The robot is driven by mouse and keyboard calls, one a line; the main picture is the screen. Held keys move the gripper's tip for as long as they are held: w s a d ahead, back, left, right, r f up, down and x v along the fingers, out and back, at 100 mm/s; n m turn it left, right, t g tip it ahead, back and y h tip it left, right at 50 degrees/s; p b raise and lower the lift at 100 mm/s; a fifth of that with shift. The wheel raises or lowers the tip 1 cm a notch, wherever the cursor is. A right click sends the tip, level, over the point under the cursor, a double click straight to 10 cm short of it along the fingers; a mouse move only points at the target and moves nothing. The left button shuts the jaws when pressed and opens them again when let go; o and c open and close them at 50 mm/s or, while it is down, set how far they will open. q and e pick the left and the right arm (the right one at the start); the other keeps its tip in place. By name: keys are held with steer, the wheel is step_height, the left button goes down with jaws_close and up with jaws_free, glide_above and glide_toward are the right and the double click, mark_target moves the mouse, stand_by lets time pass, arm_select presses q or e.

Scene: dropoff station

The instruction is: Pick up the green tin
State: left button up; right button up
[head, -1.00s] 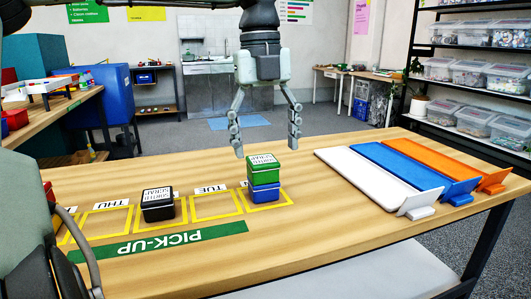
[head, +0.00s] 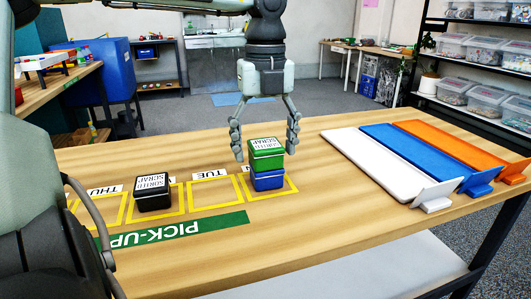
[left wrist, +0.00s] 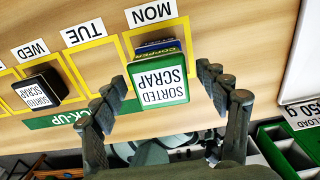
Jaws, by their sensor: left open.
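The green tin (head: 267,155), with a white "SORTED SCRAP" label on top, is stacked on a blue tin (head: 268,180) in a yellow-outlined square of the table. My left gripper (head: 265,150) points down from above, open, with a finger on each side of the green tin's top and gaps showing. In the left wrist view, the green tin (left wrist: 158,79) lies between the open fingertips, and part of the blue tin (left wrist: 157,48) shows behind it. My right gripper is not seen.
A black tin (head: 152,192) stands in another yellow square to the left. White (head: 375,165), blue (head: 412,155) and orange (head: 452,145) trays lie on the right of the table (head: 330,225). The table front is clear.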

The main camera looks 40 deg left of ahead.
arm_select(q)
steer(key=shift+c, duration=0.2)
steer(key=c, duration=1.3)
